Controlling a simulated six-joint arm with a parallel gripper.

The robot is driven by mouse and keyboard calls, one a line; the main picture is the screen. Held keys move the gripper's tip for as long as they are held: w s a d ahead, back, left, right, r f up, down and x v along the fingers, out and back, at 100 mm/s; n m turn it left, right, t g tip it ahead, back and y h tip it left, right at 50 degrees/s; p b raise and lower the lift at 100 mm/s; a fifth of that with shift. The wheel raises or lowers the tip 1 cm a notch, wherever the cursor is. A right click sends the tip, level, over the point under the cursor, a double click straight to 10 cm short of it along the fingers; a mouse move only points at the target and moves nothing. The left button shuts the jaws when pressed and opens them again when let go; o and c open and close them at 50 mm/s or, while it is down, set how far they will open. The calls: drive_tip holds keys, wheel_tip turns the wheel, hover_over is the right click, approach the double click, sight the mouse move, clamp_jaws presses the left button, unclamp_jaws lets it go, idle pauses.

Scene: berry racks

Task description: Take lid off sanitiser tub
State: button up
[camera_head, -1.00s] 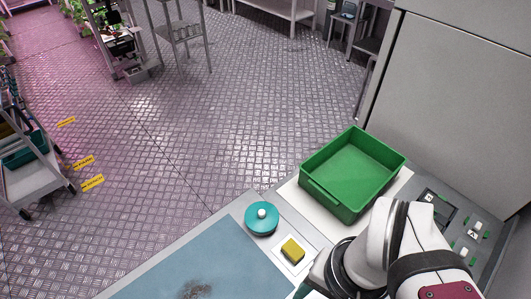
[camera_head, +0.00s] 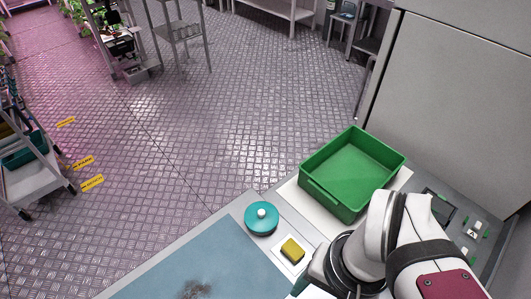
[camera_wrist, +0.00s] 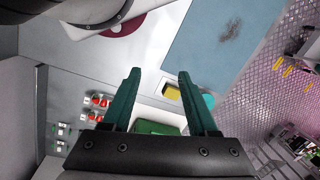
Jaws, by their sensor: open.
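The sanitiser tub (camera_head: 261,221) is a round teal tub with its lid on. A white knob (camera_head: 262,212) stands at the lid's centre. The tub sits at the corner of the work surface, left of the yellow sponge, and a teal part of it shows in the wrist view (camera_wrist: 208,101) just right of a finger. My gripper (camera_wrist: 157,75) is open and empty, its two dark green fingers apart. The tub is clear of the fingers as far as I can tell.
A yellow sponge (camera_head: 292,250) lies on a white square beside the tub. A green crate (camera_head: 330,200) stands behind at the right. A blue mat (camera_head: 215,270) with a dark smudge covers the front surface. A panel with buttons (camera_head: 470,240) is at the far right.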

drive_tip(key=w+a+r+n, duration=0.2)
drive_tip(key=w+n, duration=0.6)
drive_tip(key=w, duration=0.3)
drive_tip(key=n+h, duration=0.2)
drive_tip(key=n, duration=1.2)
hover_over(262, 211)
wheel_tip(262, 211, down, 6)
wheel_tip(262, 211, down, 14)
drive_tip(key=shift+r, duration=0.2)
clamp_jaws()
